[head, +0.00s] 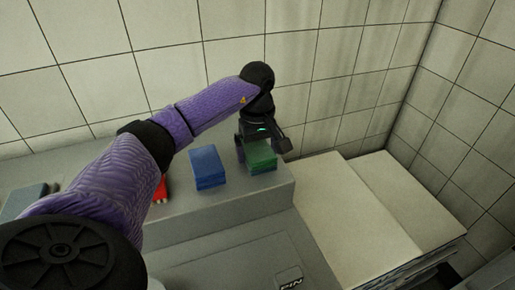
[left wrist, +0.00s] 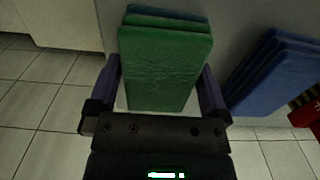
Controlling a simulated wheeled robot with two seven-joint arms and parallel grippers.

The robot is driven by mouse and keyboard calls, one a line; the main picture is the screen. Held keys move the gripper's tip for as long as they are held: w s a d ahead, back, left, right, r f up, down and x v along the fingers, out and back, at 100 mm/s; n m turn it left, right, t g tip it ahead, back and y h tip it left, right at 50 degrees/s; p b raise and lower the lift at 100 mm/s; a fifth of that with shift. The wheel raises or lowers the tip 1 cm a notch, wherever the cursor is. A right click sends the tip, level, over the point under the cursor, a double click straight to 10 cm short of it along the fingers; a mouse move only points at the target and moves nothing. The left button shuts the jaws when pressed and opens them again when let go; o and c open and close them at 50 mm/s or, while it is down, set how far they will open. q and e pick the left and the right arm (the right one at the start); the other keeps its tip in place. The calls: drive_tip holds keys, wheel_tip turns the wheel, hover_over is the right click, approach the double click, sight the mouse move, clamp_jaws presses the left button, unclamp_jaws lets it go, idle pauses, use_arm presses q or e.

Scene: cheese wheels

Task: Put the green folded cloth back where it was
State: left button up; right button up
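The green folded cloth (head: 262,161) lies at the right end of a grey ledge in the head view. In the left wrist view the green cloth (left wrist: 162,62) fills the space between the fingers, with a blue layer showing at its far edge. My left gripper (head: 262,146) is above the cloth, its fingers spread to either side. In the left wrist view my left gripper (left wrist: 160,88) looks open, with narrow gaps beside the cloth. Whether a finger touches it I cannot tell. My right gripper is not in view.
A blue folded stack (head: 208,167) lies left of the green cloth on the grey ledge (head: 225,207). A red item (head: 160,189) is partly hidden by my left arm. A grey-blue item (head: 24,199) lies at far left. Tiled walls rise behind; pale boards (head: 350,215) lie to the right.

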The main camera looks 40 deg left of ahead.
sight(257, 148)
use_arm(q)
drive_tip(key=shift+r, duration=0.35)
wheel_tip(257, 148, up, 12)
drive_tip(key=p, duration=0.3)
drive_tip(key=shift+f, duration=0.15)
